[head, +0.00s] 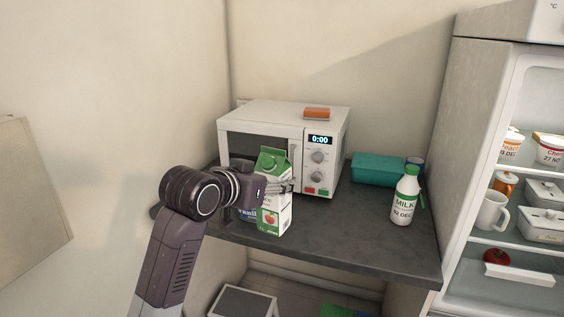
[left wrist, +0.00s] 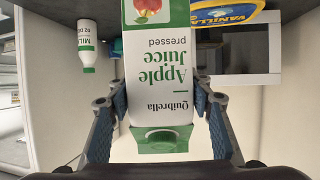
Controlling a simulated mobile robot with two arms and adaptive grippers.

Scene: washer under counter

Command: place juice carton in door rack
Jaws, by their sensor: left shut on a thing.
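The juice carton (head: 272,212) is white and green with an apple picture and stands upright near the counter's front edge, in front of the microwave. My left gripper (head: 276,187) is shut around its upper part. In the left wrist view the carton (left wrist: 158,85) reads "Apple Juice" and sits between the two fingers of the gripper (left wrist: 160,108). I cannot tell whether its base touches the counter. The open fridge at the right shows shelves (head: 515,240); its door rack is not in view. My right gripper is not in view.
A white microwave (head: 261,120) with an orange item (head: 317,113) on top stands on the dark counter (head: 340,235). A milk bottle (head: 404,198) and a teal box (head: 378,170) stand at the right.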

